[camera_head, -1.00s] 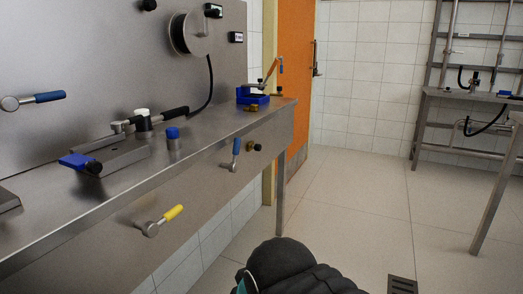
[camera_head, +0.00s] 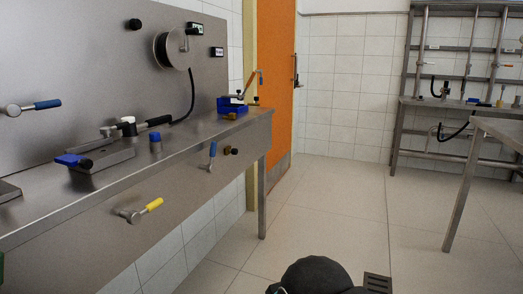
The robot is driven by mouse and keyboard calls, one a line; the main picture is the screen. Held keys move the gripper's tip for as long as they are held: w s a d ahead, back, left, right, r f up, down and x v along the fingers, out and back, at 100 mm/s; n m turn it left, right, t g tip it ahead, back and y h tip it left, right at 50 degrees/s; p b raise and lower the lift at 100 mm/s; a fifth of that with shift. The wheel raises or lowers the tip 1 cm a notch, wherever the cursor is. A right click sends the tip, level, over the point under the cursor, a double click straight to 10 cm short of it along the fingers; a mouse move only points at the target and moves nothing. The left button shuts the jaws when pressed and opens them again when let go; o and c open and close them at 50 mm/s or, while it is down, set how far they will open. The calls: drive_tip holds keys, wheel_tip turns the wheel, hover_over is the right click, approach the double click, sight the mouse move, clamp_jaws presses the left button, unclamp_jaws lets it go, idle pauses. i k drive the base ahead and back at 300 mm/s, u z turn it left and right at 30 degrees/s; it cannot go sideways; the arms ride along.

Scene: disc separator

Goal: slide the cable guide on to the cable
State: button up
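A black cable (camera_head: 192,95) hangs from a round reel (camera_head: 172,49) on the steel back panel at the left. It curves down to the bench top and meets a thick black sleeve (camera_head: 160,121), which lies by a small clamp with a white knob (camera_head: 128,126). I cannot tell which part is the cable guide; the sleeve and the blue-capped cylinder (camera_head: 155,143) are both near the cable's end. My gripper is not clearly in view; only a black rounded part of my arm shows at the bottom edge.
The steel bench (camera_head: 220,128) runs along the left, with a blue holder (camera_head: 231,104) at its far end.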

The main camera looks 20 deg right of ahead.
sight(228, 149)
drive_tip(key=z, duration=0.2)
drive_tip(key=i, duration=0.85)
drive_tip(key=u, duration=0.5)
